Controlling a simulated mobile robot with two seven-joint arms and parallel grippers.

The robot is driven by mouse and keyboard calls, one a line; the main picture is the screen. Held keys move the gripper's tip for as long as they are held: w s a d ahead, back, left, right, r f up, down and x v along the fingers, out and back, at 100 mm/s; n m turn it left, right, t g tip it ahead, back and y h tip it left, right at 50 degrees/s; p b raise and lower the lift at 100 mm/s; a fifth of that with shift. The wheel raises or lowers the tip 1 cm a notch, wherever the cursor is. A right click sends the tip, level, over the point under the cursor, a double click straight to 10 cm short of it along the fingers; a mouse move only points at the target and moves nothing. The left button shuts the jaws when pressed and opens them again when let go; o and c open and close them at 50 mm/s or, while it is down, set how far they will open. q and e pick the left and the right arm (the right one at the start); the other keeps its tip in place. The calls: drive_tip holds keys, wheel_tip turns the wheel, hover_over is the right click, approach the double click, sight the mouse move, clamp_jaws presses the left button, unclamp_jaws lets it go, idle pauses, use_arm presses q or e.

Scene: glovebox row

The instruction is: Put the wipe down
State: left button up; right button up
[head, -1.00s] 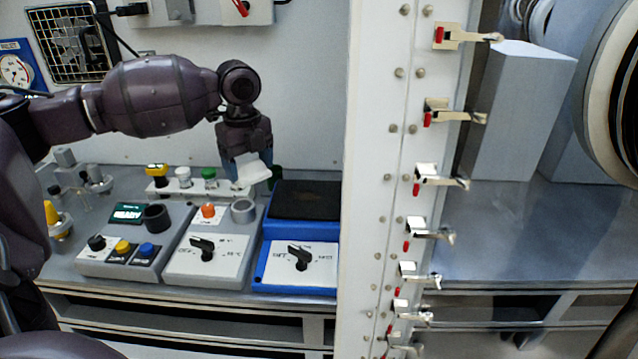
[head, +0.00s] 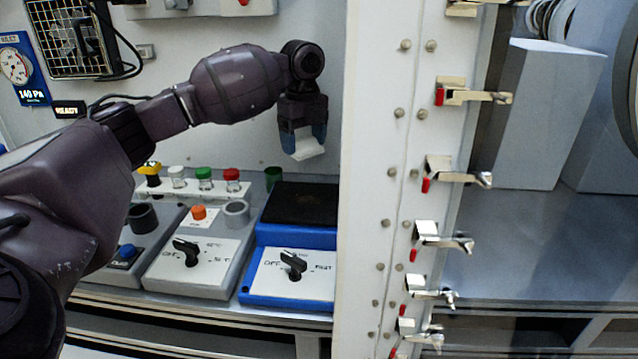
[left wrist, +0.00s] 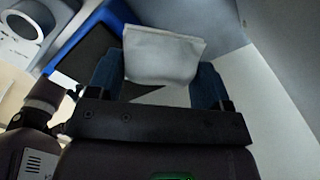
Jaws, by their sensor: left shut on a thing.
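The wipe (head: 309,148) is a small white folded cloth. My left gripper (head: 303,143) points down and is shut on it, holding it in the air above the back of the blue unit. In the left wrist view the wipe (left wrist: 164,55) sits between the two blue fingers of the left gripper (left wrist: 160,80). The blue unit has a flat black top pad (head: 302,203), which lies below the wipe and apart from it. My right gripper is not in view.
A grey unit with a black knob (head: 187,252) and an orange button (head: 198,212) stands left of the blue unit. Coloured caps line the back. A white panel edge with several latches (head: 442,237) rises close on the right.

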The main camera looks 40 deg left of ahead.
sight(314, 136)
use_arm(q)
drive_tip(key=w, duration=0.2)
drive_tip(key=w+b, duration=0.1)
drive_tip(key=shift+d+f, duration=0.15)
drive_tip(key=shift+d, duration=0.1)
wheel_tip(314, 136, down, 7)
drive_tip(key=shift+f+b, duration=0.2)
drive_tip(key=shift+b, duration=0.55)
drive_tip(key=shift+f, duration=0.3)
wheel_tip(314, 136, down, 4)
drive_tip(key=shift+w+r+b, duration=0.15)
drive_tip(key=shift+b, duration=0.5)
drive_tip(key=shift+r, duration=0.25)
drive_tip(key=o, duration=1)
drive_tip(key=shift+f, duration=0.1)
drive_tip(key=shift+o, duration=0.2)
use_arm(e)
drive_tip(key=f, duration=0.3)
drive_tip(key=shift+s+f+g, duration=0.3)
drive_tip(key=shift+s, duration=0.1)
